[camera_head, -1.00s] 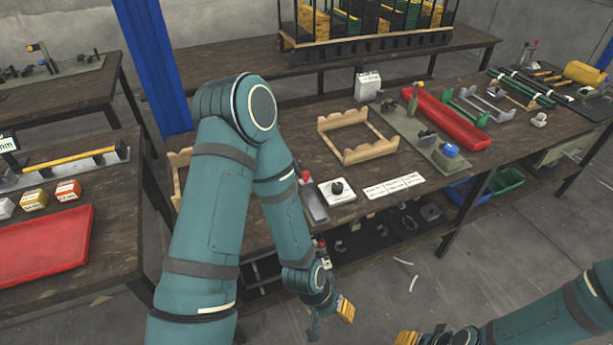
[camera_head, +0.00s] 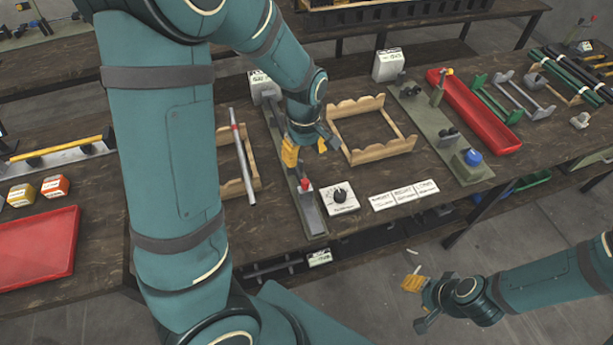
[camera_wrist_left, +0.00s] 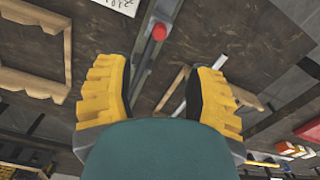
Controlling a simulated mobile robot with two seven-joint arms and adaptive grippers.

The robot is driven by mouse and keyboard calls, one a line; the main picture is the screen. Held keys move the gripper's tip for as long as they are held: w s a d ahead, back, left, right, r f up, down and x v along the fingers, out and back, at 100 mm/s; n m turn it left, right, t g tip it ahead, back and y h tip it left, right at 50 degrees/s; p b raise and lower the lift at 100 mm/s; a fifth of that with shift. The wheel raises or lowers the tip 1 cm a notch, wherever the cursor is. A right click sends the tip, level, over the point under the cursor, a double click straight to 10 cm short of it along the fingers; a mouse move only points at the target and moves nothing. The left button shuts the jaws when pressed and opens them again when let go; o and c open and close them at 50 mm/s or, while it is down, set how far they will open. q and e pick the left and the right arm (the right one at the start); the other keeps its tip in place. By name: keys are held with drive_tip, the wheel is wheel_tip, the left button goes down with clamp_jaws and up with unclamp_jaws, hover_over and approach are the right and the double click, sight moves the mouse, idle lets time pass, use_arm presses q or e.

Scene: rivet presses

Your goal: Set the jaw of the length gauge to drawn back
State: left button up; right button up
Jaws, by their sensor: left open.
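A long narrow grey-green rail (camera_head: 283,142) with a red-topped knob (camera_head: 305,184) lies on the bench; I take it to be the length gauge. In the left wrist view the red knob (camera_wrist_left: 159,31) shows ahead, between the lines of the open fingers (camera_wrist_left: 160,97). I cannot tell how the jaw stands. My right gripper (camera_head: 418,304) is open and empty, over the floor in front of the bench.
A white dial box (camera_head: 339,198) and label cards (camera_head: 404,194) lie right of the rail. A wooden frame (camera_head: 372,152) stands behind them. A grey tube (camera_head: 241,157) rests on another wooden frame at left. A green-based fixture (camera_head: 452,150) and red tray (camera_head: 480,112) are farther right.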

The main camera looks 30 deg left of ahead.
sight(305, 181)
use_arm(q)
wheel_tip(305, 181, down, 12)
drive_tip(key=b, duration=0.2)
drive_tip(key=shift+b, duration=0.4)
clamp_jaws()
